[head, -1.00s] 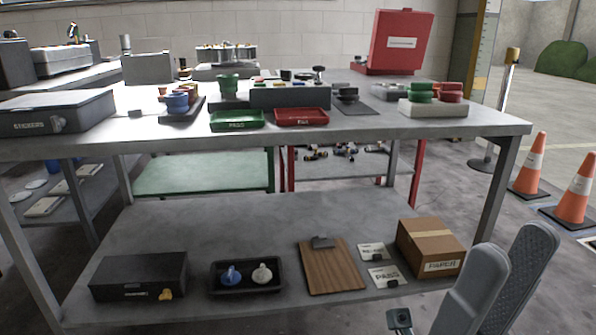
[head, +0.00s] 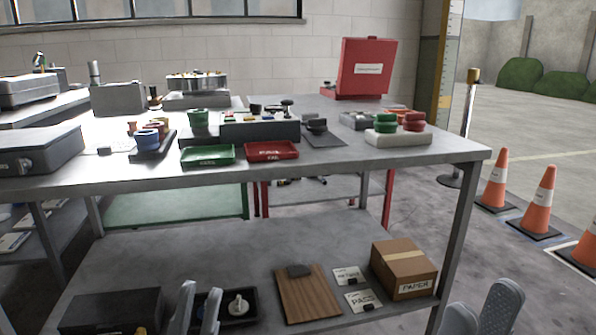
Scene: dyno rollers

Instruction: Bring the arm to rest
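My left gripper (head: 200,287) is at the bottom edge of the head view, left of the middle. Its two grey fingers point up with a narrow gap and nothing between them. It stands in front of the lower shelf and partly hides a black tray (head: 240,319). My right gripper (head: 484,292) is at the bottom right, past the table's right front leg. Its two grey fingers are apart with nothing between them. Both wrists and most of both arms are out of the picture.
The workbench (head: 330,172) holds a green tray (head: 208,164), a red tray (head: 271,158) and a red case (head: 367,69). A cardboard box (head: 404,278) and a clipboard (head: 308,303) lie on its lower shelf. Orange cones (head: 540,208) stand on the floor at right.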

